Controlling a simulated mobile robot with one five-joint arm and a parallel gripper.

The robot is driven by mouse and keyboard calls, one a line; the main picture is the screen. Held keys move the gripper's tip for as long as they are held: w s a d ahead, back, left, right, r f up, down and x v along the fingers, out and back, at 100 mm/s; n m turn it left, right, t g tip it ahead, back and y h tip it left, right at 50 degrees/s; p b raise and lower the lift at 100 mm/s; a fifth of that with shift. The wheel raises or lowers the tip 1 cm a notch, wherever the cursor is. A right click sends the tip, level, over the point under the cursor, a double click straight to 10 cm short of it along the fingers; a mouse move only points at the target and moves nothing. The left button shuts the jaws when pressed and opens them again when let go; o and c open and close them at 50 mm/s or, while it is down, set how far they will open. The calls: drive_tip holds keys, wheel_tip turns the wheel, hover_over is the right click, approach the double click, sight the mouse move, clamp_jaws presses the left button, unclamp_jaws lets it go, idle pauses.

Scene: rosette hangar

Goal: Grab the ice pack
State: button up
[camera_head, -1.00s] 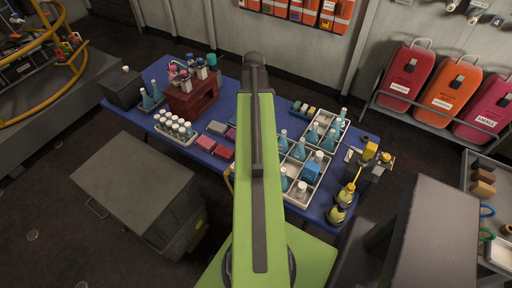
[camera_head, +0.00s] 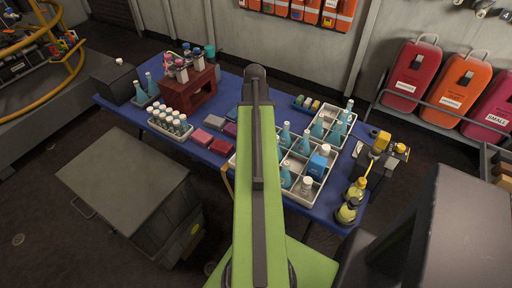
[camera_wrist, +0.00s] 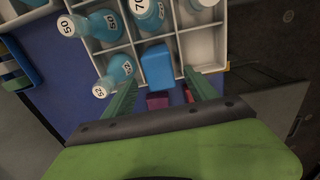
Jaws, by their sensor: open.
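A plain blue block, which looks like the ice pack (camera_head: 318,160), stands in a compartment of the white divided tray (camera_head: 298,196) on the blue table. In the wrist view the ice pack (camera_wrist: 157,67) lies just ahead of my fingers, close to the tips, with tray dividers (camera_wrist: 172,30) beside it. My gripper (camera_wrist: 160,80) is open, with a green finger on each side and nothing held between them. Contact with the block cannot be told. In the head view my green arm hides the gripper.
Blue-liquid flasks (camera_head: 284,135) fill neighbouring compartments. Pink and red blocks (camera_head: 216,122) lie left of the tray, and a rack of white-capped bottles (camera_head: 171,120) stands further left. Yellow-and-black equipment (camera_head: 380,145) is at the right. A grey cabinet (camera_head: 125,180) stands front left.

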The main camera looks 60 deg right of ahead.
drive_tip(key=f+b, duration=0.5)
drive_tip(key=shift+s+f, duration=0.15)
drive_tip(key=shift+s, duration=0.2)
clamp_jaws()
